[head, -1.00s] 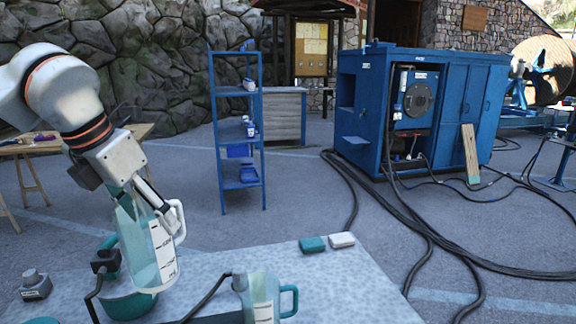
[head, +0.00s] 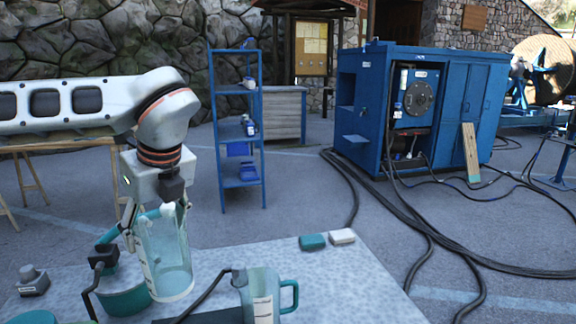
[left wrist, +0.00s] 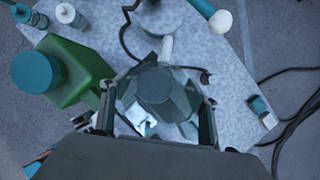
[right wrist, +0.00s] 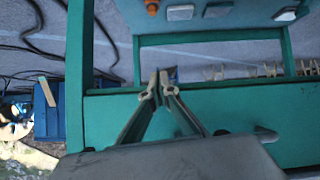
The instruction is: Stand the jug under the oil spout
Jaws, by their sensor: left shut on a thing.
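My left gripper (head: 157,208) is shut on a clear jug (head: 168,262) with a pale scale strip, holding it roughly upright above the grey table (head: 345,285). The jug also shows between the fingers in the left wrist view (left wrist: 155,88). A thin black tube (head: 208,290) bends towards a second clear jug with a teal handle (head: 262,298) at the front. I cannot tell which tube is the oil spout. My right gripper (right wrist: 160,85) is shut and empty by a teal frame.
The table's right part is clear.

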